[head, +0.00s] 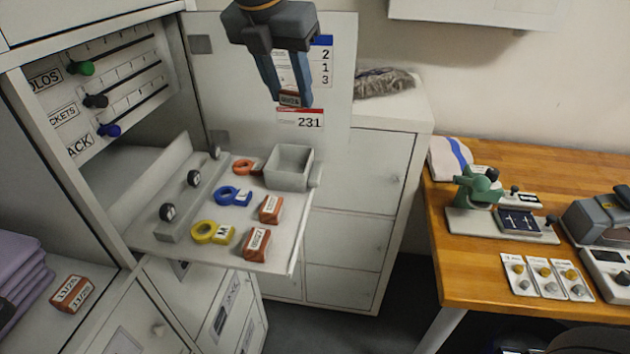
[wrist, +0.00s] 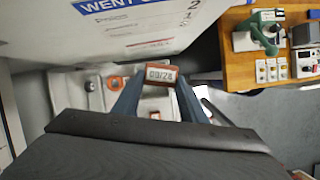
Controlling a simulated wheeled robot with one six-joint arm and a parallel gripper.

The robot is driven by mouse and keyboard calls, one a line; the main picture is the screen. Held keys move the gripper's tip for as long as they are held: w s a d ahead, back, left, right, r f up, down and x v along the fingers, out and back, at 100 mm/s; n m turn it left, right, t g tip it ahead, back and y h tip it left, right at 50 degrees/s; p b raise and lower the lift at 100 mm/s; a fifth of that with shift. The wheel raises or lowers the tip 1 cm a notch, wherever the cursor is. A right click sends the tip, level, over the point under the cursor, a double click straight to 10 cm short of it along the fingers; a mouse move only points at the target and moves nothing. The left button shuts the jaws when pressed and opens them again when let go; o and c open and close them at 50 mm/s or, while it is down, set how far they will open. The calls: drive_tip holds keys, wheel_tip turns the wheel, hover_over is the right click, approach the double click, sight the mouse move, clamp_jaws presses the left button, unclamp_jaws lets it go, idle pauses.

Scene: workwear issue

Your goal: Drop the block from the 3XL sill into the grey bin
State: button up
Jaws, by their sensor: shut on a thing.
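My gripper (head: 289,100) is shut on a small red-brown block with a pale label (head: 289,99), held up in the air in front of the open white door. In the wrist view the block (wrist: 160,74) sits between my fingertips (wrist: 158,80), its printed label facing the camera. The grey bin (head: 290,168) is an open box at the back right of the pull-out shelf (head: 185,248). In the head view the block appears above the bin, apart from it. I cannot make out a 3XL marking.
The shelf holds two more red-brown blocks (head: 270,208) (head: 256,243), an orange ring tag (head: 245,167), a blue one (head: 232,195) and a yellow one (head: 212,232). Another labelled block (head: 70,293) lies by purple cloth at left. A wooden bench (head: 465,270) with tools stands right.

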wheel_tip(320, 180, down, 6)
drive_tip(key=b, duration=0.6)
drive_tip(key=shift+b, duration=0.3)
drive_tip(key=o, duration=1.1)
drive_tip(key=shift+r, duration=0.1)
drive_tip(key=b+v, duration=0.1)
drive_tip(key=v, duration=0.6)
drive_tip(key=shift+s+r+b, duration=0.2)
drive_tip(key=shift+r+b, duration=0.1)
drive_tip(key=shift+d, duration=0.1)
